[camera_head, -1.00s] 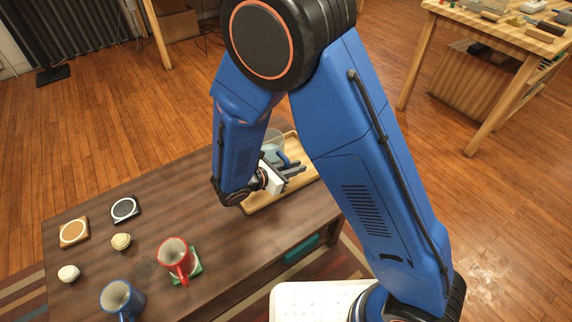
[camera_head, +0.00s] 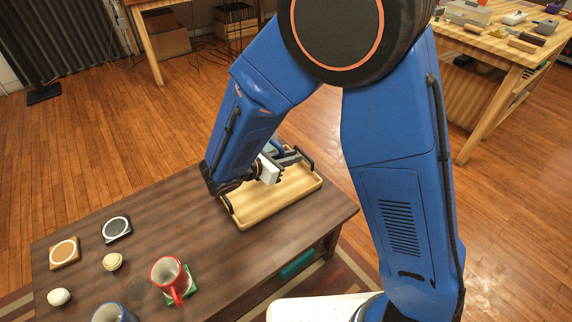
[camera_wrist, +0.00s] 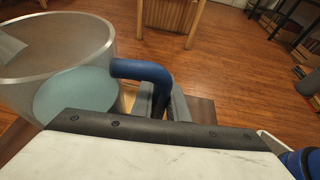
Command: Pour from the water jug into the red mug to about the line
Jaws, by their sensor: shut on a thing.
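The red mug (camera_head: 168,276) stands upright on a green coaster (camera_head: 192,284) near the table's front. Its inside line cannot be made out. My gripper (camera_head: 288,158) is shut on the blue handle of the water jug (camera_head: 270,148), over the back of the wooden tray (camera_head: 278,203). My arm hides most of the jug in the head view. In the wrist view the clear jug (camera_wrist: 100,50) is at the left with pale blue water (camera_wrist: 75,97) inside. Its blue handle (camera_wrist: 150,72) runs down between the grey fingers (camera_wrist: 161,101).
On the dark table (camera_head: 205,222) are a tan coaster (camera_head: 64,252), a black coaster (camera_head: 116,228), two small round pale objects (camera_head: 112,262) and a blue mug (camera_head: 112,312). Bare tabletop lies between the red mug and the tray. A cluttered workbench (camera_head: 490,45) stands back right.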

